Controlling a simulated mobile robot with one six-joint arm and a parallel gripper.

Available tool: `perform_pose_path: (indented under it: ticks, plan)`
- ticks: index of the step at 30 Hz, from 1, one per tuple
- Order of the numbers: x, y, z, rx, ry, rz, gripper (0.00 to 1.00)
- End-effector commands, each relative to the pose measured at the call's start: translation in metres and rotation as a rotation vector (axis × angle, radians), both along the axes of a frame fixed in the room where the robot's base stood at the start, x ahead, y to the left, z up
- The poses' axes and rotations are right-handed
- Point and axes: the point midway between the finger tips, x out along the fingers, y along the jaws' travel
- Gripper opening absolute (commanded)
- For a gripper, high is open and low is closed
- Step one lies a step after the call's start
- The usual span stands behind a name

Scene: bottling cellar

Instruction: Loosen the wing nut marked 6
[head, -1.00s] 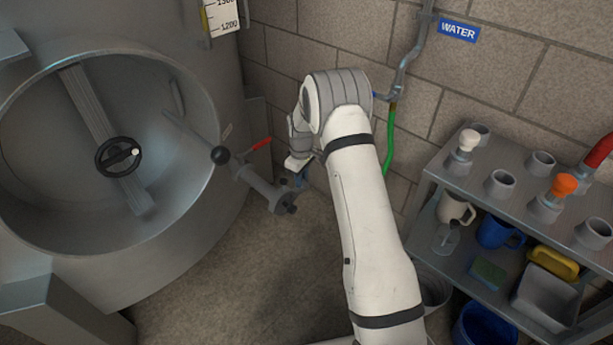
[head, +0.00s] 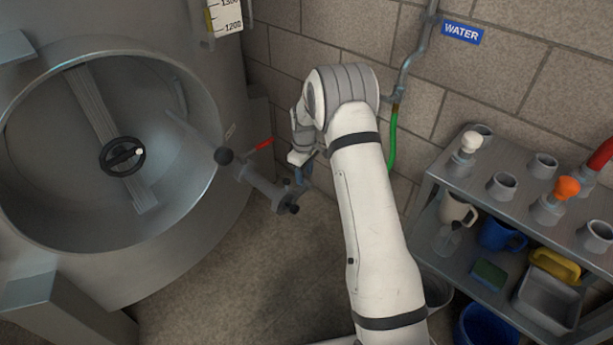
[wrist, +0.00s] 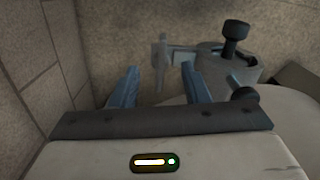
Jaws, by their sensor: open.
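My gripper (head: 303,172) is at the outer end of the tank's outlet valve (head: 262,185), partly hidden by my arm. In the wrist view its two blue fingers (wrist: 160,70) stand apart with nothing clamped between them. A thin grey upright piece (wrist: 160,55) shows in the gap between the fingers, joined to a grey fitting (wrist: 222,62) with dark knobs on the right. This piece may be the wing nut, but I cannot read a 6 on it. I cannot tell whether the fingers touch it.
The steel tank (head: 150,275) with its round hatch and black handwheel (head: 121,157) stands left. A grey shelf (head: 440,185) with cups is at the right. A block wall is behind.

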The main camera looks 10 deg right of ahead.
Motion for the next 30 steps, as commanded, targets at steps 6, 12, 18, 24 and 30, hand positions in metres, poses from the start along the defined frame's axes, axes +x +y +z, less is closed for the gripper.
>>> perform_pose_path:
  ticks: [6,12,18,24,30]
  plan:
    - [0.001,0.0,0.04,0.0,-0.001,0.0,0.42]
    - [0.001,0.0,0.053,0.0,0.001,0.0,0.42]
    - [0.001,0.0,0.053,0.0,0.001,0.0,0.42]
    - [0.001,0.0,0.053,0.0,0.001,0.0,0.42]
    - [-0.007,-0.001,0.085,-0.001,-0.011,-0.028,0.42]
